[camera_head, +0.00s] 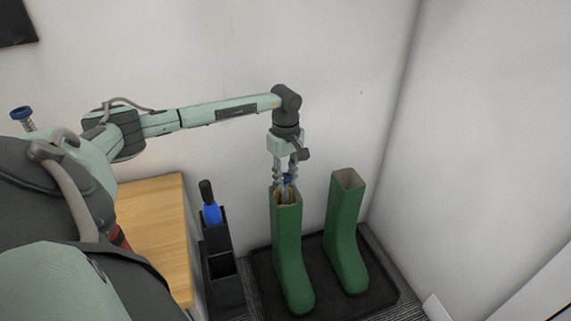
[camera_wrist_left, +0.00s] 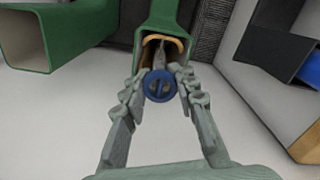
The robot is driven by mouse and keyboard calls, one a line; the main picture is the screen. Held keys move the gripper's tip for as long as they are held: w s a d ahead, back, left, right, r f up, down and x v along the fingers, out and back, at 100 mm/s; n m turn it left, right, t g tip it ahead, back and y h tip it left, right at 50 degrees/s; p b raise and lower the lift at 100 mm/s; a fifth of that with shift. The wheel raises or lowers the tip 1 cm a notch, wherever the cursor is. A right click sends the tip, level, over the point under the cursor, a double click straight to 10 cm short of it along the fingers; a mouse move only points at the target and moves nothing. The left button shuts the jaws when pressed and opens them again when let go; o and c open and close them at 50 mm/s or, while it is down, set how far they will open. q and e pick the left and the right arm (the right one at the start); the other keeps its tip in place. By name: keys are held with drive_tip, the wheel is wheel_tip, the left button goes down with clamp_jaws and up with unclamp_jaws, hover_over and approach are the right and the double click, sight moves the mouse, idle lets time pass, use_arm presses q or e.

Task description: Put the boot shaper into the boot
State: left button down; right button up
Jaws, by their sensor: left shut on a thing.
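Two green boots stand upright side by side, the left boot (camera_head: 289,250) and the right boot (camera_head: 345,235). The boot shaper (camera_head: 287,178) has a blue round knob, also in the left wrist view (camera_wrist_left: 158,86), and orange-brown wooden parts. Its wooden parts are inside the open top of the left boot (camera_wrist_left: 168,14), with the knob above the rim. My left gripper (camera_head: 285,179) points down over that boot and is shut on the boot shaper, one finger on each side of the knob. How deep the shaper reaches is hidden. My right gripper is not in view.
A black tray (camera_head: 386,300) lies under the boots. A dark stand (camera_head: 224,292) with a blue black-topped item (camera_head: 211,212) is to the left, beside a wooden table (camera_head: 160,225). A blue knob on a shaft (camera_head: 22,113) shows at far left. Walls are close behind and right.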

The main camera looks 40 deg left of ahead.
use_arm(q)
drive_tip(key=c, duration=1.1)
unclamp_jaws()
drive_tip(key=shift+r, duration=0.1)
wheel_tip(320, 180, up, 12)
